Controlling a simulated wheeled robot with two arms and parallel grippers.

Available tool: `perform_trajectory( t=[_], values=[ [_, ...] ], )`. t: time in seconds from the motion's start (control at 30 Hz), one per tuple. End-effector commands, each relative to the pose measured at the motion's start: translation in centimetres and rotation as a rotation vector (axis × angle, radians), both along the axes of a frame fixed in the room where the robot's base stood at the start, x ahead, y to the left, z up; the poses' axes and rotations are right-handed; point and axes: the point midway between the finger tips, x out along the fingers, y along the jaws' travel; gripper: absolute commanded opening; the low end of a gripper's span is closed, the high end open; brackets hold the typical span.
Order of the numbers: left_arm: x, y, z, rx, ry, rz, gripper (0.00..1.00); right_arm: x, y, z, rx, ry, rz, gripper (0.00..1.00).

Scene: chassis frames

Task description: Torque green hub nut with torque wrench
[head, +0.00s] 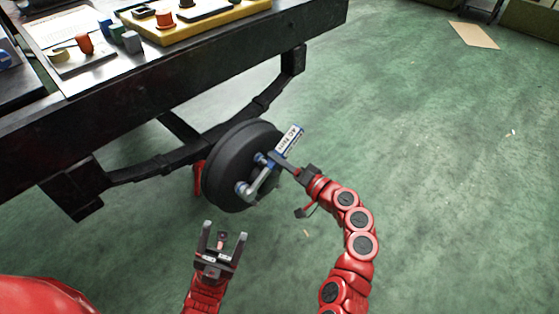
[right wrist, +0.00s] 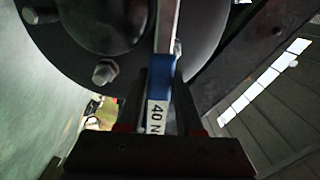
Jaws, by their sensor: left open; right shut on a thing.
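The torque wrench (head: 289,143) has a silver shaft and a blue grip marked 40 N. My right gripper (head: 280,161) is shut on its blue grip, also seen close up in the right wrist view (right wrist: 160,88). The wrench's silver head (head: 244,190) is at the lower left face of the dark round wheel hub (head: 226,150); whether it sits on a nut I cannot tell. Grey nuts show on the hub (right wrist: 105,72) in the right wrist view. I make out no green nut. My left gripper (head: 224,238) is open and empty, below and in front of the hub.
The hub is on a dark axle (head: 135,173) under a black chassis beam (head: 160,75). Above it are a yellow tray (head: 205,30) with parts and a white board (head: 88,62) with small coloured pieces. The green floor at the right is mostly clear; a cardboard sheet (head: 473,35) lies far off.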

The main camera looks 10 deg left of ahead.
Motion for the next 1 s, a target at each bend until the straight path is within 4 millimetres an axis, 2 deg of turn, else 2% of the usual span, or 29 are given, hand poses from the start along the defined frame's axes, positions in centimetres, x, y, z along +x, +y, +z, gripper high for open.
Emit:
perform_trajectory(
  t=[0.77,1.0],
  values=[
    [0.00,0.00,-0.32,0.000,0.000,0.000,0.64,0.32,0.39,0.16,0.004,-0.001,0.000,0.00],
    [-0.01,0.00,-0.33,0.000,0.000,0.000,0.64,0.60,0.19,-0.72,0.045,0.058,0.001,0.00]
  ],
)
